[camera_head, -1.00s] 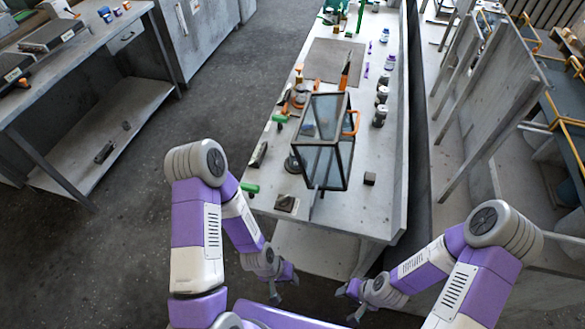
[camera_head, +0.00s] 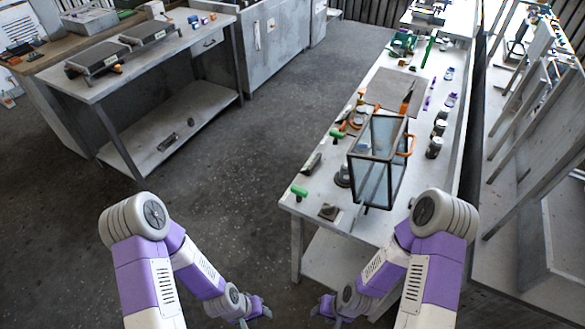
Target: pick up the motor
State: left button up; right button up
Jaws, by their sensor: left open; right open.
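I cannot tell for certain which item is the motor. Candidates are the small dark cylinders, one of them a grey-topped dark can (camera_head: 434,148), along the right side of the long workbench (camera_head: 390,228), and a dark round part (camera_head: 343,174) left of the glass-sided frame box. My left gripper (camera_head: 262,312) is open and empty, low in front of the bench's near left corner. My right gripper (camera_head: 318,309) is open and empty, low near the bench's front end. Both are apart from everything on the bench.
A glass-sided box (camera_head: 376,165) with an orange handle stands on the bench. Green-handled tools (camera_head: 299,192) and a dark block (camera_head: 329,212) lie near its front left. Another table (camera_head: 110,80) is at the left. The floor (camera_head: 240,130) between them is clear.

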aim_at(344, 177)
jog(key=u, duration=0.9)
jog(key=i, duration=2.55)
jog(key=z, duration=1.3)
